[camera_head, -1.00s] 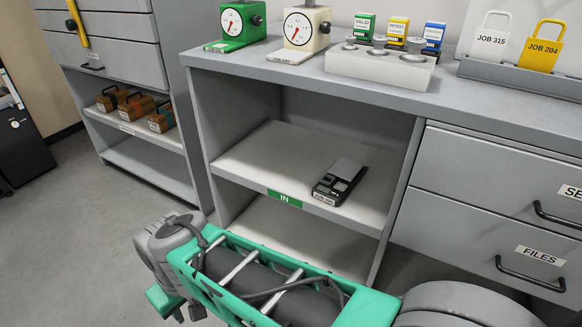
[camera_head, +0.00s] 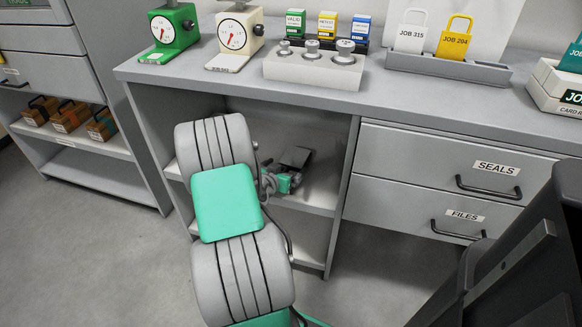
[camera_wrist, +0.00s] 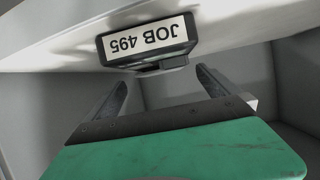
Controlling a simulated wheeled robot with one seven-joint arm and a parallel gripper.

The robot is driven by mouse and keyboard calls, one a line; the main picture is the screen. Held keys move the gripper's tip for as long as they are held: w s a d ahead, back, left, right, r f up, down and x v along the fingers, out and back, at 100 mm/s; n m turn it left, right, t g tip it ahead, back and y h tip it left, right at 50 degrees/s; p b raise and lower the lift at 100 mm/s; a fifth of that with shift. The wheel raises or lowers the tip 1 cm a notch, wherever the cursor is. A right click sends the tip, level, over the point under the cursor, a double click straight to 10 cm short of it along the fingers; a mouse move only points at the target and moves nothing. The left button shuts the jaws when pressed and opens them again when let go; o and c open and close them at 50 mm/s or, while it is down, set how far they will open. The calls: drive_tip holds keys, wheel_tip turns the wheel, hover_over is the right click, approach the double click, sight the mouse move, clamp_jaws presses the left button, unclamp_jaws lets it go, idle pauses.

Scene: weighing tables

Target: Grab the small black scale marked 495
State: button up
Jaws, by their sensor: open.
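The small black scale lies on the upper inner shelf of the open cabinet. My gripper (camera_wrist: 161,76) is open there, one finger toward each side of the scale. Nothing is held. I cannot tell whether the fingertips touch or overlap the scale's sides.
The shelf (camera_head: 318,196) has cabinet walls on both sides and the countertop (camera_head: 230,84) above. On the countertop stand a green dial scale (camera_head: 172,28), a cream dial scale (camera_head: 236,35) and a weight block (camera_head: 313,70). Drawers (camera_head: 450,170) are right of the opening.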

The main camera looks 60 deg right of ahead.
sight(290, 164)
drive_tip(key=x, duration=0.3)
drive_tip(key=shift+d+f+b, duration=0.1)
drive_tip(key=shift+f+b, duration=0.15)
drive_tip(key=shift+b, duration=0.15)
drive_tip(key=shift+d, duration=0.45)
drive_tip(key=shift+c, duration=0.4)
drive_tip(key=shift+w, duration=0.1)
drive_tip(key=c, duration=1.6)
drive_tip(key=shift+o, duration=0.2)
